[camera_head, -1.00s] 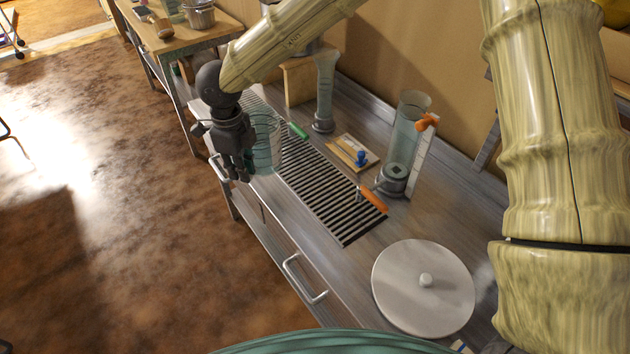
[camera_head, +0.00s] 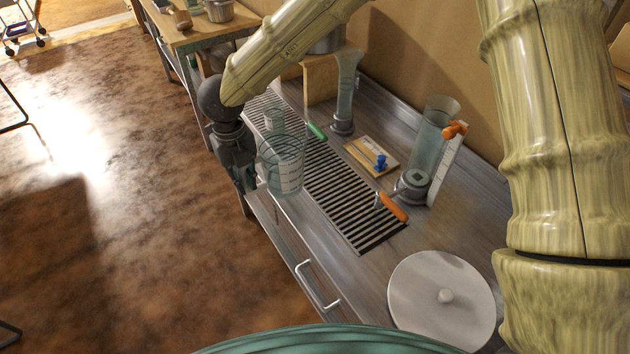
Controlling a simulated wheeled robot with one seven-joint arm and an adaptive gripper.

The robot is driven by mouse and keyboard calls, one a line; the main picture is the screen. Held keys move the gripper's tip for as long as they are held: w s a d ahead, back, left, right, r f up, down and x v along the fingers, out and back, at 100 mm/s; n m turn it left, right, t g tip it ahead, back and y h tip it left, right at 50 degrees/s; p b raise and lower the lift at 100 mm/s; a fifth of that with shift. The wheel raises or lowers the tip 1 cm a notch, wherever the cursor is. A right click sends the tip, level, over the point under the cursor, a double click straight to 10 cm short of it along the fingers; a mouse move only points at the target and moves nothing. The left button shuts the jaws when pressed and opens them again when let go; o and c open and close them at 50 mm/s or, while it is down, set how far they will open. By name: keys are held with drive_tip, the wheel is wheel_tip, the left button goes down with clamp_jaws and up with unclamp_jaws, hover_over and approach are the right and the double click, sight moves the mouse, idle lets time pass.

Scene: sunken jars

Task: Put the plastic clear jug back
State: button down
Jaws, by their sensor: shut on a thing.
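The clear plastic jug (camera_head: 287,165) has a faint green tint and pale markings on its side. It is upright at the left part of the steel counter, over or beside the slotted drain grate; I cannot tell whether its base touches the counter. My gripper (camera_head: 250,180) is at the jug's left side, shut on it. The fingers are partly hidden, so the exact grip point does not show clearly.
The slotted grate (camera_head: 350,215) runs along the counter (camera_head: 365,258). A tall clear cylinder (camera_head: 430,140), an orange-handled tool (camera_head: 393,207), a small board (camera_head: 371,156), a slim cylinder (camera_head: 344,100) and a white round lid (camera_head: 442,300) stand or lie around it. A wooden table (camera_head: 200,38) is beyond.

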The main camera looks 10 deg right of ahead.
drive_tip(key=p, duration=0.3)
approach(302, 183)
wheel_tip(302, 183, down, 5)
drive_tip(key=shift+f, duration=0.2)
wheel_tip(302, 183, down, 3)
drive_tip(key=shift+s+d+p, duration=0.1)
drive_tip(key=shift+p, duration=0.5)
drive_tip(key=shift+f, duration=0.4)
drive_tip(key=c, duration=1.9)
unclamp_jaws()
drive_tip(key=shift+f, duration=0.15)
drive_tip(key=o, duration=0.5)
drive_tip(key=shift+c, duration=0.2)
